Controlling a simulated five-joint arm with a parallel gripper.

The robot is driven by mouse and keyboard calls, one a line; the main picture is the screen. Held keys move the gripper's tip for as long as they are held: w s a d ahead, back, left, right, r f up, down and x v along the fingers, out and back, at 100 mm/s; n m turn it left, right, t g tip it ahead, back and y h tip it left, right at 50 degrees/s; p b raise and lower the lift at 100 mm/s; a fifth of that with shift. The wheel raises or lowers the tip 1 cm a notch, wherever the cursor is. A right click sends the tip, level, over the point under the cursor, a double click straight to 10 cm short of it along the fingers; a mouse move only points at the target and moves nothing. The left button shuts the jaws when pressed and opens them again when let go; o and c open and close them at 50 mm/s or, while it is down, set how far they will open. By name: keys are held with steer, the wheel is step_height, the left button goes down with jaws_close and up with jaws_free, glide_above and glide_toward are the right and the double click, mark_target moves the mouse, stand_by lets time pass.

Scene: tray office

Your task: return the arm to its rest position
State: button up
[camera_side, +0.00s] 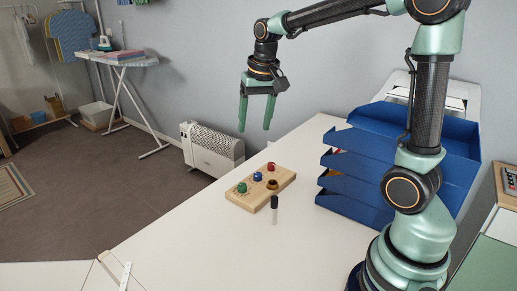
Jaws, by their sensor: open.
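My gripper (255,115) hangs at the end of my raised arm, fingers pointing down. It is open and nothing shows between its fingers. It is in the air, above and a little left of a wooden board (246,200) on the white table (180,220). The board carries small coloured pieces: red (271,167), blue (257,176) and green (241,188). A brown ring-like piece (272,184) is also on it. My arm reaches from the right side of the picture, bent at its joints.
A blue stacked tray (345,185) stands on the table close to my arm. A small dark-topped cylinder (274,212) stands in front of the board. The table's left part is mostly clear. A white heater (211,148) stands on the floor behind.

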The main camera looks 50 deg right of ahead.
steer(key=s+a+n+t, duration=0.3)
steer(key=s+a+n, duration=0.3)
steer(key=s, duration=0.5)
steer(key=shift+s+a, duration=0.35)
steer(key=shift+a, duration=0.55)
steer(key=shift+r, duration=0.1)
